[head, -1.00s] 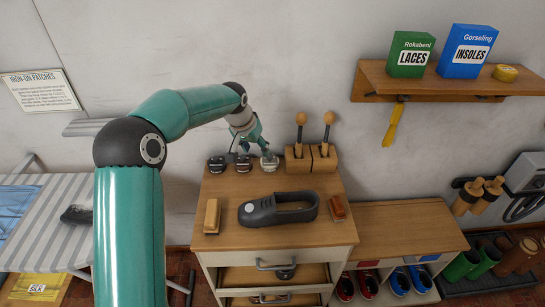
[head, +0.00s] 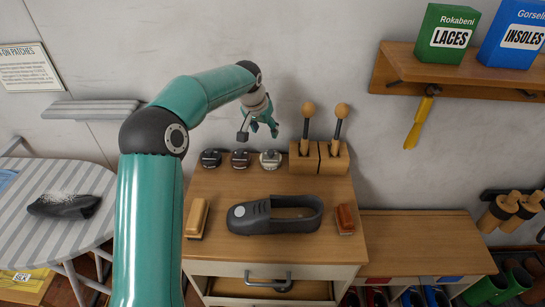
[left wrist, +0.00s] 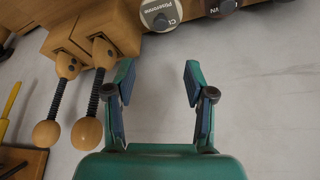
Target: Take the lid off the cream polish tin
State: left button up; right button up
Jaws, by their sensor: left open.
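Three small round tins stand in a row at the back of the wooden cabinet top. The rightmost, a pale cream-grey tin (head: 270,160), is beside the brush block; in the left wrist view it is at the top edge (left wrist: 160,14), partly cut off. The middle tin (head: 240,159) and left tin (head: 210,158) are darker. My left gripper (head: 260,129) is open and empty, above and behind the tins near the wall. Its spread fingers also show in the left wrist view (left wrist: 158,80), apart from the tin. My right gripper is out of view.
A dark shoe (head: 275,214) lies in front, between a tan brush (head: 197,218) and a red-brown brush (head: 345,219). A wall shelf (head: 460,75) is at upper right.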

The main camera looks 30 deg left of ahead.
pick_arm(q)
jog(key=p, duration=0.1)
send_over(270, 152)
jog(key=s, duration=0.1)
notch_tip(270, 152, down, 8)
jog(key=shift+d+r, duration=0.15)
jog(key=p+x, duration=0.1)
jog(key=x, duration=0.1)
jog(key=s+p+x, duration=0.1)
jog(key=x, duration=0.1)
jog(key=shift+w+f, duration=0.1)
jog(key=shift+f, duration=0.25)
jog(key=shift+w+f, duration=0.2)
jog(key=shift+f, duration=0.25)
jog(key=c, duration=0.9)
